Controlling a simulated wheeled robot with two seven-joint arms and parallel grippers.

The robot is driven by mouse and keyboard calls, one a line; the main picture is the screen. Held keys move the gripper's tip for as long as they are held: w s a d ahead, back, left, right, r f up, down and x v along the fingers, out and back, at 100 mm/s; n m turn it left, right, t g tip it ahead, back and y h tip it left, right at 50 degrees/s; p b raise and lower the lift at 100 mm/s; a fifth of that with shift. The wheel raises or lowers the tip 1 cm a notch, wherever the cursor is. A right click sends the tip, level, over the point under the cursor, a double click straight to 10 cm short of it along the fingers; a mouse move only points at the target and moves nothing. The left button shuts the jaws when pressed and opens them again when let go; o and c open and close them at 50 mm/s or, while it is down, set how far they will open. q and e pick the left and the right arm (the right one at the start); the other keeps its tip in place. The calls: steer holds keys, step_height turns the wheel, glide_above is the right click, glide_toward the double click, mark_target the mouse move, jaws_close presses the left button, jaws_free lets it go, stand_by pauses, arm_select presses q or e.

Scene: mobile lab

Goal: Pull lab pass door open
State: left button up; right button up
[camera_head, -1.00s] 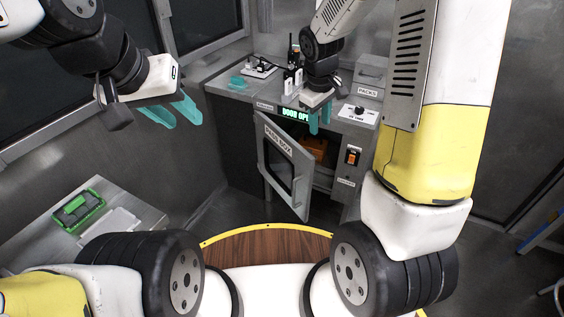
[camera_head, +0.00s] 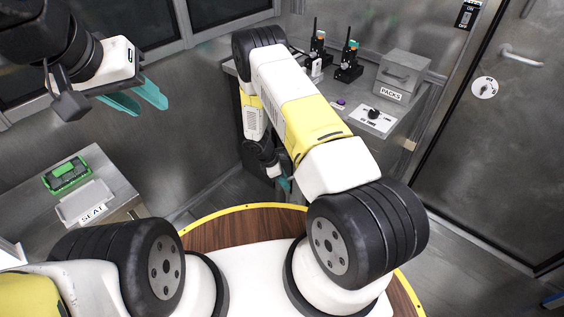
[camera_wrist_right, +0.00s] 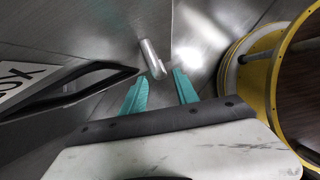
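The pass box door (camera_wrist_right: 25,118) shows at the left of the right wrist view, with part of its label and its dark-framed window. A short metal handle bar (camera_wrist_right: 152,58) sticks out near its edge. My right gripper (camera_wrist_right: 164,80) is open, and the handle lies just beyond its fingertips, nearer the left finger. I cannot tell whether they touch. In the head view my right gripper (camera_head: 281,182) is low beside the counter, and my right arm hides the pass box door. My left gripper (camera_head: 148,105) is open and empty in the air at the upper left.
The counter (camera_head: 411,112) carries radios (camera_head: 348,62), a PACKS box (camera_head: 402,78) and a knob panel (camera_head: 373,119). A large metal door (camera_head: 490,140) with a lever handle stands at right. A SEAT bench (camera_head: 120,190) with a green case (camera_head: 66,174) is at left.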

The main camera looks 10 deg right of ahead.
steer(key=x, duration=0.7)
jaws_close()
stand_by(1.3)
